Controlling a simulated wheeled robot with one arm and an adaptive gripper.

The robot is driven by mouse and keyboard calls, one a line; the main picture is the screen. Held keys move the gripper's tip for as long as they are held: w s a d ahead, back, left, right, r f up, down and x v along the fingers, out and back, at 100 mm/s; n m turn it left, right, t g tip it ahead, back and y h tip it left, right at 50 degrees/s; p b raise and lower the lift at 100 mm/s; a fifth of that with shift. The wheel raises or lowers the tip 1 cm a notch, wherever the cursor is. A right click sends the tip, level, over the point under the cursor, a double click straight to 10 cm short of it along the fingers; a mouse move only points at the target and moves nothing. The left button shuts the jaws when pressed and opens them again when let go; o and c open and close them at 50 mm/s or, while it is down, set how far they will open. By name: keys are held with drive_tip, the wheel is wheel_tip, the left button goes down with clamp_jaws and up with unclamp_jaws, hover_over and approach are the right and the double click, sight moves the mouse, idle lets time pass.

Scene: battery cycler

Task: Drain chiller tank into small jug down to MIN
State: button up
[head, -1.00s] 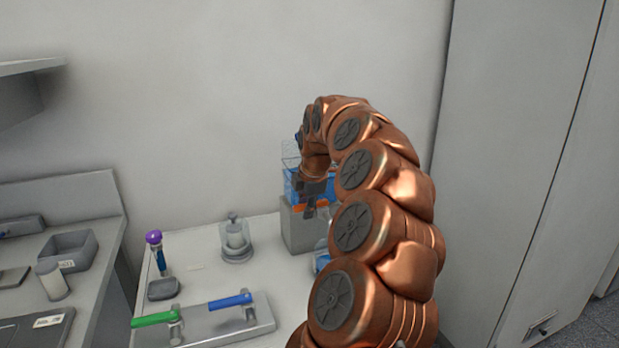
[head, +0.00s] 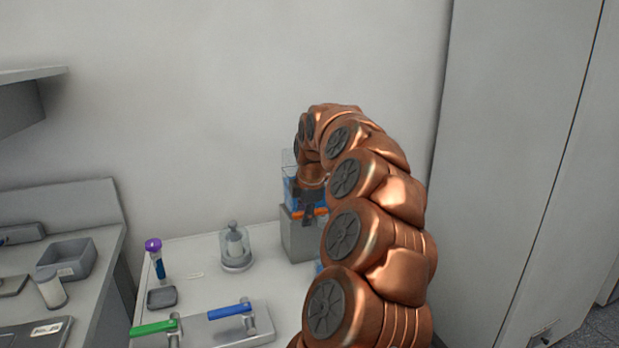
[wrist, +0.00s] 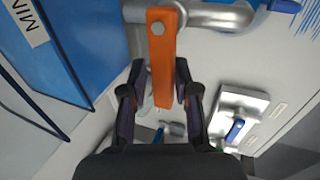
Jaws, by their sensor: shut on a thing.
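The chiller tank (head: 290,187) holds blue liquid and stands on a grey block at the back of the bench, partly behind my arm. In the wrist view its blue wall (wrist: 75,45) fills the upper left, with a MIN label (wrist: 27,22). An orange valve lever (wrist: 161,60) is bolted to a metal pipe (wrist: 220,17). My gripper (wrist: 160,95) is shut on the lever, one finger on each side. In the head view my gripper (head: 308,212) is beside the orange lever at the tank's front. The small jug (head: 319,267) is almost wholly hidden behind my arm; its level cannot be read.
A plate with a green handle (head: 154,327) and a blue handle (head: 230,310) lies at the front. A glass jar (head: 236,248) and a purple-capped tube (head: 156,260) stand behind. A tall cabinet (head: 510,150) is right of my arm.

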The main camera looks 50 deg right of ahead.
drive_tip(key=shift+o, duration=1.2)
drive_tip(key=p+v, duration=0.3)
drive_tip(key=v, duration=0.4)
drive_tip(key=shift+r+p, duration=0.3)
drive_tip(key=shift+r, duration=0.15)
